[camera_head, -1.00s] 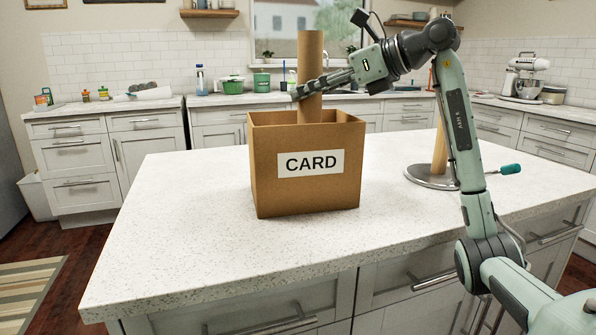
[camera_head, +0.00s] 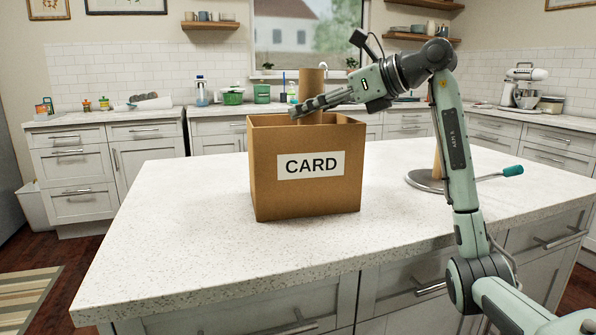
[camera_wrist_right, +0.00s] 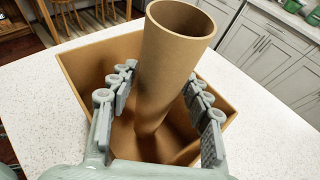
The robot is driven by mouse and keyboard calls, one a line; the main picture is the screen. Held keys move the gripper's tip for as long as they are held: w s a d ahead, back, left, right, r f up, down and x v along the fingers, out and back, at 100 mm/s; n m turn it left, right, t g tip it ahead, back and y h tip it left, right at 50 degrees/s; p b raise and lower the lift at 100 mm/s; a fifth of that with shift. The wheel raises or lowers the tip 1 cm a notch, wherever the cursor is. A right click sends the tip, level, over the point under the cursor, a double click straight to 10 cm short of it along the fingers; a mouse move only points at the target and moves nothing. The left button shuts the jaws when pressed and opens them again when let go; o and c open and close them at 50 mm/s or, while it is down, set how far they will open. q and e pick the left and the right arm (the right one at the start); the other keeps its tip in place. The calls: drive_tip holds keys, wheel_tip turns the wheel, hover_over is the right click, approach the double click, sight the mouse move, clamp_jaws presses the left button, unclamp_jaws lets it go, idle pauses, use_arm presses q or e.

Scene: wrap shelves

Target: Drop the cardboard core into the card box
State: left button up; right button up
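The cardboard core (camera_head: 312,83) is a plain brown tube standing nearly upright inside the card box (camera_head: 262,185), with its upper end above the rim. The brown box has a white CARD label and sits on the island counter. In the right wrist view the core (camera_wrist_right: 168,70) reaches down into the box (camera_wrist_right: 85,72); its lower end is in shadow. My right gripper (camera_head: 310,103) is over the box opening. In the right wrist view the gripper (camera_wrist_right: 160,85) is open, its fingers on either side of the core with gaps visible. My left gripper is out of view.
A round metal holder (camera_head: 424,181) with an upright post and a teal-handled rod (camera_head: 512,171) stands at the right of the island, behind my right arm. The white countertop (camera_head: 180,220) left of the box is clear.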

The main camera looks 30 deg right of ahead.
drive_tip(key=shift+o, duration=1)
drive_tip(key=shift+s+d, duration=0.1)
drive_tip(key=v, duration=1.2)
